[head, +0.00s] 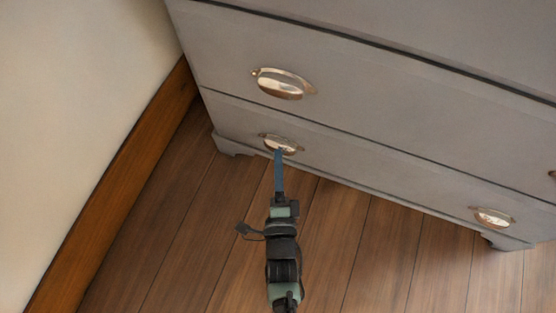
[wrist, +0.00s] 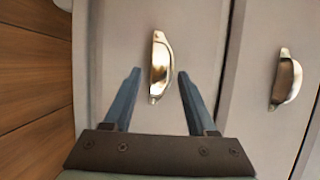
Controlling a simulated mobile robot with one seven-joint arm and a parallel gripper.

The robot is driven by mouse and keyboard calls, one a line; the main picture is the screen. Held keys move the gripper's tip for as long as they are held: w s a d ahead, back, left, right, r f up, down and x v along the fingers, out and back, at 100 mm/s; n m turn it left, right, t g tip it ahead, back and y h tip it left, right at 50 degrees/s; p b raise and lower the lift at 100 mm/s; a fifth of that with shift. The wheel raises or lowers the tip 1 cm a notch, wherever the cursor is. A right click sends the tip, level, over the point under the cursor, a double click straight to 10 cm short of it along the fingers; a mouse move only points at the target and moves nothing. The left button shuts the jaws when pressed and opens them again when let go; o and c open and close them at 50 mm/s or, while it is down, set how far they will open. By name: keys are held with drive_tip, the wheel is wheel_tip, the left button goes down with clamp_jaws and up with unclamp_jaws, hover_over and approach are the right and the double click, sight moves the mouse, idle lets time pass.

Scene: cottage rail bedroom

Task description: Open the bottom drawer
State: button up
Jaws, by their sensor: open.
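A grey dresser fills the upper right of the head view. Its bottom drawer (head: 375,178) is shut flush with the front. The bottom drawer has a brass cup handle on the left (head: 283,145) and another on the right (head: 492,217). My gripper (head: 279,152) is at the left handle in the head view. In the wrist view the blue fingers of my gripper (wrist: 158,75) are open, one on each side of the brass handle (wrist: 160,68). A gap shows between the handle and each finger. I cannot tell how far the tips are from the drawer front.
The drawer above, with its own brass handle (head: 283,84), is also shut. A wooden baseboard (head: 120,185) and pale wall (head: 75,100) stand at the left. The wood floor (head: 375,260) before the dresser is clear.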

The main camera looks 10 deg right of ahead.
drive_tip(key=shift+x, duration=0.85)
clamp_jaws()
drive_tip(key=shift+f, duration=0.1)
